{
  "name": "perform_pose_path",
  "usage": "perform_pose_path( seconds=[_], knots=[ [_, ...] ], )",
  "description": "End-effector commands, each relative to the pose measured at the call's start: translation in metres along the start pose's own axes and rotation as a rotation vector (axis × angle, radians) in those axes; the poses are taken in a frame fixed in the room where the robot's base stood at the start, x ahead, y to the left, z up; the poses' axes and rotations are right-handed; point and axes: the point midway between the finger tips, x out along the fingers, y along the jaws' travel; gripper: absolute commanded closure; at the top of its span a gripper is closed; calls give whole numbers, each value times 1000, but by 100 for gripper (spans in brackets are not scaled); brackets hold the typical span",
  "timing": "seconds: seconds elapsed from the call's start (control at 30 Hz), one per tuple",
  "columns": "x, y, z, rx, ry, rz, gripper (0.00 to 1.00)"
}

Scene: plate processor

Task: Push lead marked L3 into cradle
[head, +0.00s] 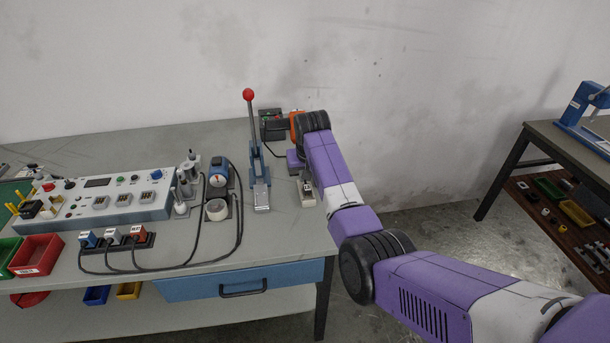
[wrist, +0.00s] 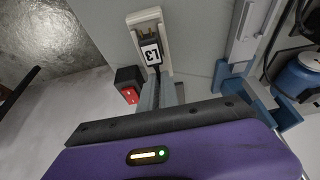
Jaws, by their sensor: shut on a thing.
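The lead marked L3 (wrist: 151,52) is a black plug with a white label. In the wrist view it lies between the side walls of a cream cradle (wrist: 145,16), its pins towards the cradle's far end; a small gap seems to show there. My gripper (wrist: 164,90) is shut on the near end of the lead, and its fingers partly hide that end. In the head view the cradle (head: 308,200) is at the bench's right edge, with my gripper (head: 298,172) just behind it. Whether the lead is fully seated cannot be told.
A blue lever press (head: 258,165) with a red knob stands just left of the cradle. A black box with a red switch (wrist: 129,94) is close beside my fingers. A socket block (head: 115,243) with several plugs and cables is further left. Right of the bench is open floor.

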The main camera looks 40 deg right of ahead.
Motion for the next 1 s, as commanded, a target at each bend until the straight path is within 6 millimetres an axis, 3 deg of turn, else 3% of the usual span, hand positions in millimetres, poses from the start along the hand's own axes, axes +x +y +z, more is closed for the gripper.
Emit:
perform_pose_path(
  seconds=[1.0],
  knots=[
    [6, 0, 3, 0, 0, 0, 100]
  ],
)
